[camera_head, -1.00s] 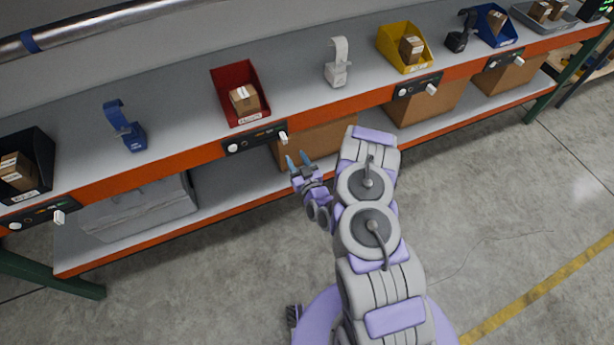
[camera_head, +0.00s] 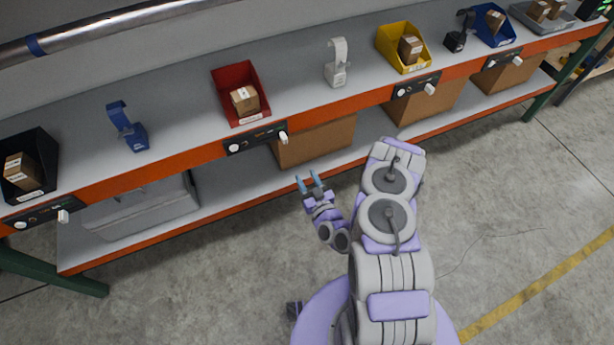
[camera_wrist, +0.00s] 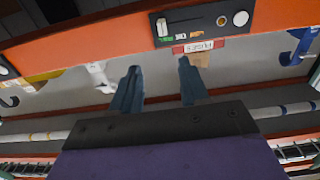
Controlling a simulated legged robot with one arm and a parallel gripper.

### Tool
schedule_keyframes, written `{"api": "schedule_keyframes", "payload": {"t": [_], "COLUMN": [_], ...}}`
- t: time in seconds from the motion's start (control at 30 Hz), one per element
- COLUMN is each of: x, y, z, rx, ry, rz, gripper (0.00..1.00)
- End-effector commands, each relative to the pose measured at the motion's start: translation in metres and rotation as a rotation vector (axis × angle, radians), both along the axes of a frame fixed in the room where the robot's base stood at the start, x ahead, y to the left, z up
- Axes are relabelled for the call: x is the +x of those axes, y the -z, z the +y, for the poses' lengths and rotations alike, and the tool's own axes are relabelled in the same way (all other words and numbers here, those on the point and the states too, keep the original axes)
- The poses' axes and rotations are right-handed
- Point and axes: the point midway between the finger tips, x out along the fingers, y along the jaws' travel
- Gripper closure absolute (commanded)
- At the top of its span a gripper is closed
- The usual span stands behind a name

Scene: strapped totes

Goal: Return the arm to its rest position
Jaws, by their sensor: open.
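My gripper (camera_head: 310,184) is open and empty in the head view. It hangs in front of the shelf unit, over the edge of the lower shelf, with its fingers pointing toward the unit. My arm is folded near my base, with its elbow out to the right of the gripper. In the wrist view the two blue-grey fingers (camera_wrist: 158,85) stand apart with nothing between them. The wrist picture appears upside down, and the orange shelf edge (camera_wrist: 100,48) runs across it above the fingertips.
The upper shelf holds a red bin (camera_head: 227,79) with a carton, a yellow bin (camera_head: 386,40), a black bin (camera_head: 42,150), a blue holder (camera_head: 127,125) and a white holder (camera_head: 337,65). Control panels line its orange edge (camera_head: 185,155). A grey tote (camera_head: 140,215) and cartons sit below. Floor (camera_head: 520,215) is clear at right.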

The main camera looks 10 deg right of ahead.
Motion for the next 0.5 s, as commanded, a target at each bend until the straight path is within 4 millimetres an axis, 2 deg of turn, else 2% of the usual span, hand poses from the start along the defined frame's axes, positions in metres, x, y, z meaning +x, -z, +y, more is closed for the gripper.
{"api": "schedule_keyframes", "payload": {"t": [0.33,0.5], "x": [0.002,0.017], "y": [-0.001,-0.008], "z": [0.002,0.014], "rx": [-0.003,-0.038], "ry": [-0.008,-0.074], "rz": [0.004,0.048], "gripper": [0.55,0.55]}}
